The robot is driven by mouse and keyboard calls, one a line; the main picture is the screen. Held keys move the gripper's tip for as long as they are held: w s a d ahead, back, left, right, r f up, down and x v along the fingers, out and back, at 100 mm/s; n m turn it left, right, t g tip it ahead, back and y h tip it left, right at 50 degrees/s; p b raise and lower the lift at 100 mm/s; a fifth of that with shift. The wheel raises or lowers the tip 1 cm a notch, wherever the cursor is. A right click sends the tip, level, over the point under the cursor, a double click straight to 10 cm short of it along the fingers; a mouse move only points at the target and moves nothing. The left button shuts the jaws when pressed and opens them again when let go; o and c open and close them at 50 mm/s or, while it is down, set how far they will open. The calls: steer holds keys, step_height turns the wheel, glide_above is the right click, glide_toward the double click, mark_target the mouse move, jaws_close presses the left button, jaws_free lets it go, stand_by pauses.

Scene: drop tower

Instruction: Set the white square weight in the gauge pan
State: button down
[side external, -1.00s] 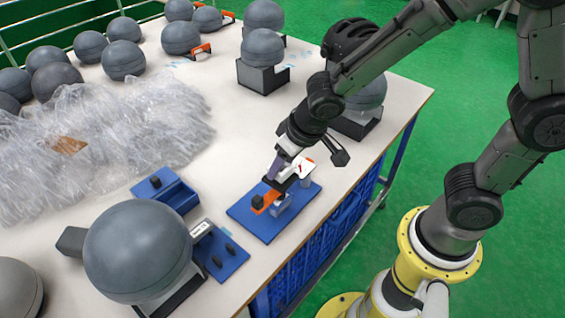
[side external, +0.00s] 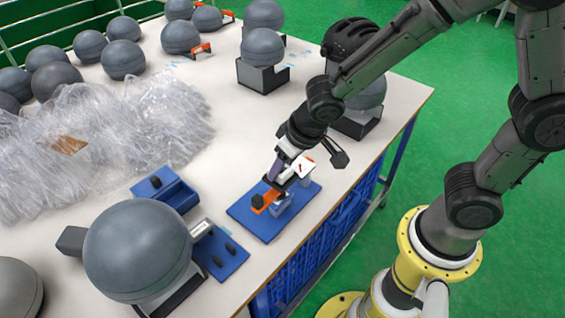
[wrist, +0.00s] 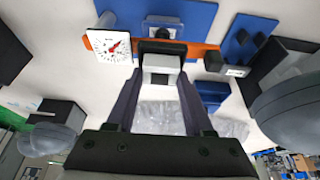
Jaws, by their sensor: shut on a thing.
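My gripper (wrist: 161,82) is shut on the white square weight (wrist: 161,63), which sits between its two purple fingertips in the wrist view. In the side external view my gripper (side external: 272,172) points down at the gauge on the blue base plate (side external: 245,215); the weight is not clearly visible there. The gauge has a white dial with a red needle (wrist: 109,45) and an orange beam (wrist: 195,47). A dark part, likely the pan (wrist: 150,45), shows right by the weight. I cannot tell whether the weight touches it.
A blue holder (side external: 168,190) and a blue plate with dark pegs (side external: 220,255) lie to the left of the gauge. A large grey ball on a stand (side external: 137,250) is at the front left. Clear plastic wrap (side external: 110,130) and more grey balls cover the back.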

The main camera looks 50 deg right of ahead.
steer(key=shift+f, duration=0.6)
steer(key=c, duration=0.6)
jaws_free()
steer(key=shift+o, duration=0.2)
steer(key=v, duration=1.1)
